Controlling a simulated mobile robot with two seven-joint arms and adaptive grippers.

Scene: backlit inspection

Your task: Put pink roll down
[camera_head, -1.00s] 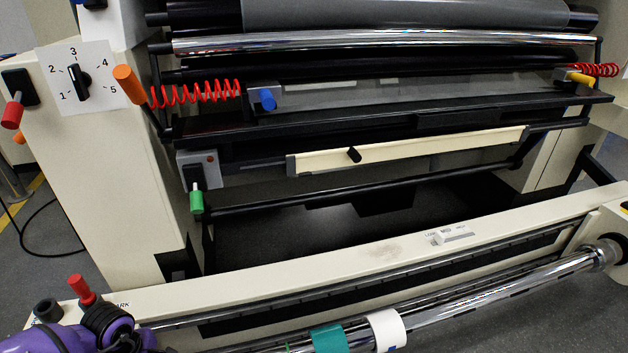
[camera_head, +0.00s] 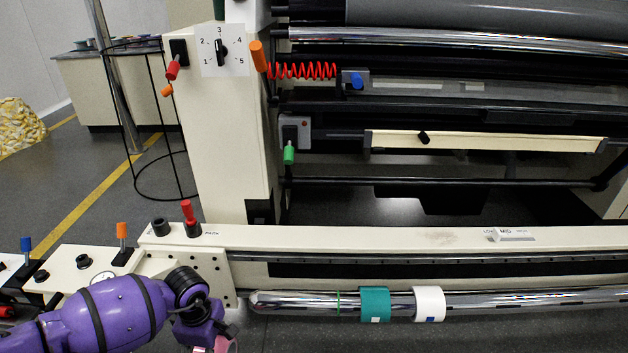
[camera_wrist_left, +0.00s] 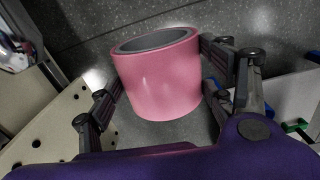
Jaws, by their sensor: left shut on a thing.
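The pink roll (camera_wrist_left: 158,82) is a short hollow cylinder with a dark inner core. It shows in the left wrist view between the fingers of my left gripper (camera_wrist_left: 165,92), which is shut on it. In the head view only a small pink edge of the roll (camera_head: 224,345) shows at the bottom border, below my purple left arm. My left gripper is mostly hidden there behind the wrist and the picture edge. Dark speckled floor lies behind the roll in the wrist view. My right gripper is not in view.
A chrome bar (camera_head: 530,300) carries a teal roll (camera_head: 375,304) and a white roll (camera_head: 429,304). A cream machine beam (camera_head: 400,238) runs behind it. A cream panel with red, orange and blue knobs (camera_head: 85,262) stands at left. Open floor (camera_head: 70,185) lies beyond.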

